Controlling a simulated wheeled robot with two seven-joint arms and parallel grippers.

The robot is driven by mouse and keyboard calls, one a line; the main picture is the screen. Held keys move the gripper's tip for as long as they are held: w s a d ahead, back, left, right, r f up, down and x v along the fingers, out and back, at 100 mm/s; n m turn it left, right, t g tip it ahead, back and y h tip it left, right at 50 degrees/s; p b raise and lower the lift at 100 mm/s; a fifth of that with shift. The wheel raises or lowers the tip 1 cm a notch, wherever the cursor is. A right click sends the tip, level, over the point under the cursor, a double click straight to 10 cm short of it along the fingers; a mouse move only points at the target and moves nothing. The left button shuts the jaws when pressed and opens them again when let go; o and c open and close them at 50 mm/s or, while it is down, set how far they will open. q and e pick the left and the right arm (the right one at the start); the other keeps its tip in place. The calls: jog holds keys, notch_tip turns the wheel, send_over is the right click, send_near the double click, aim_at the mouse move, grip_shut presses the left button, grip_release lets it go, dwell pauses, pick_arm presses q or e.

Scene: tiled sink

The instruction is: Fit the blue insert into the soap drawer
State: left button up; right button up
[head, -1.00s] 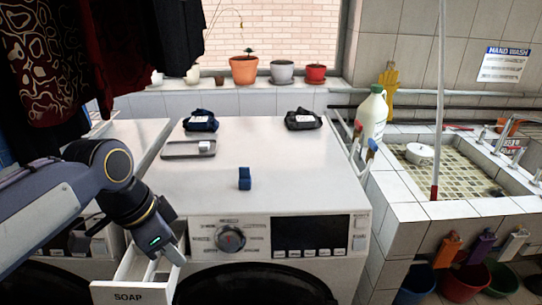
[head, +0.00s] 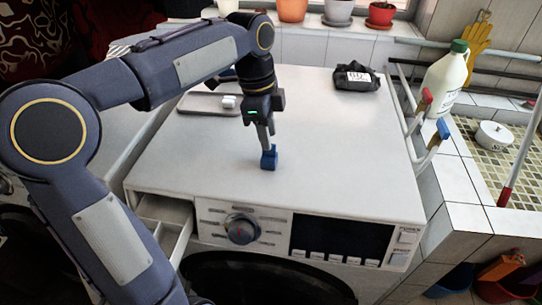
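The small blue insert (head: 269,160) stands upright on the white washing machine's top, near the middle. My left gripper (head: 266,148) points down at it from above, with its fingertips at the insert's upper part. Only one finger shows clearly, so I cannot tell whether the gripper is open or shut on the insert. The soap drawer (head: 174,233) is pulled out at the front left of the machine; my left arm hides part of it, including its label. My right gripper is not in view.
A grey tray (head: 197,103) with a white block (head: 229,101) lies behind my gripper. A black packet (head: 356,77) lies at the back right. A white bottle (head: 443,80) stands right of the machine. The machine's right top is clear.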

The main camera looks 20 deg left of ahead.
aim_at(269, 155)
pick_arm(q)
notch_tip(269, 155, down, 4)
jog(key=shift+w+d, duration=0.15)
grip_shut()
jog(key=shift+r, duration=0.1)
dwell(0.3)
